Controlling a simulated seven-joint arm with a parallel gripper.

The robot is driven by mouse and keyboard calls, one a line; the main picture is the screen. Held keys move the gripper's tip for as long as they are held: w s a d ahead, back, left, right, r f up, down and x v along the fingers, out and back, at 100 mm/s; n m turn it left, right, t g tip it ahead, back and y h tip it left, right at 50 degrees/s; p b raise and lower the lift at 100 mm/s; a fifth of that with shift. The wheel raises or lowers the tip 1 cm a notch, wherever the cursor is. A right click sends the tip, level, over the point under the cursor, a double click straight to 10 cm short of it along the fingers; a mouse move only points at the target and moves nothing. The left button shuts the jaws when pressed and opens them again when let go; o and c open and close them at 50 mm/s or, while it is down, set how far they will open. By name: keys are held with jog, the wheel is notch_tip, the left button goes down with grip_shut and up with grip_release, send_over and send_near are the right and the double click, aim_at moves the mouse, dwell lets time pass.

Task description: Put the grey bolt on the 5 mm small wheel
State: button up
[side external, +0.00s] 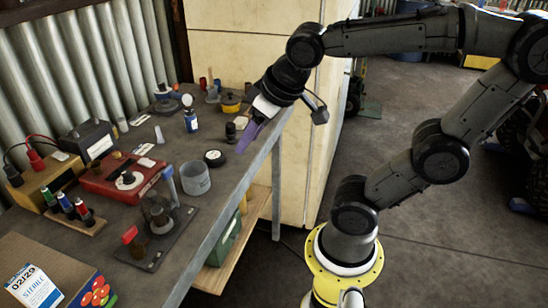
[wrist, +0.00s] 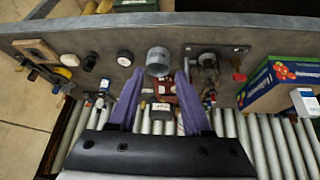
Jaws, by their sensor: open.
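My gripper (side external: 246,140) is open and empty, with its purple fingers above the right edge of the bench in the side view. In the wrist view the two fingers of my gripper (wrist: 160,78) stand apart with nothing between them. I cannot make out the grey bolt for certain in either view. I also cannot tell which piece is the 5 mm small wheel. A black round piece with a pale top (side external: 214,157) lies near the bench edge, left of my gripper.
A grey cup (side external: 195,178) stands at the bench front, beside a clamp-like device (side external: 157,212) on a dark plate. A dark knob-like piece (side external: 230,132) stands close by my fingers. A blue-labelled bottle (side external: 191,121) and a yellow pot (side external: 230,104) stand farther back. A printed box (side external: 45,275) fills the near corner.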

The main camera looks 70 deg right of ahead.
jog(key=shift+o, duration=0.4)
jog(key=s+a+f+n+y, duration=0.1)
jog(key=s+a+f, duration=0.1)
jog(key=s, duration=0.4)
jog(key=shift+a+f+n, duration=0.2)
jog(key=shift+a+n, duration=0.1)
jog(key=shift+a, duration=0.1)
jog(key=shift+w, duration=0.1)
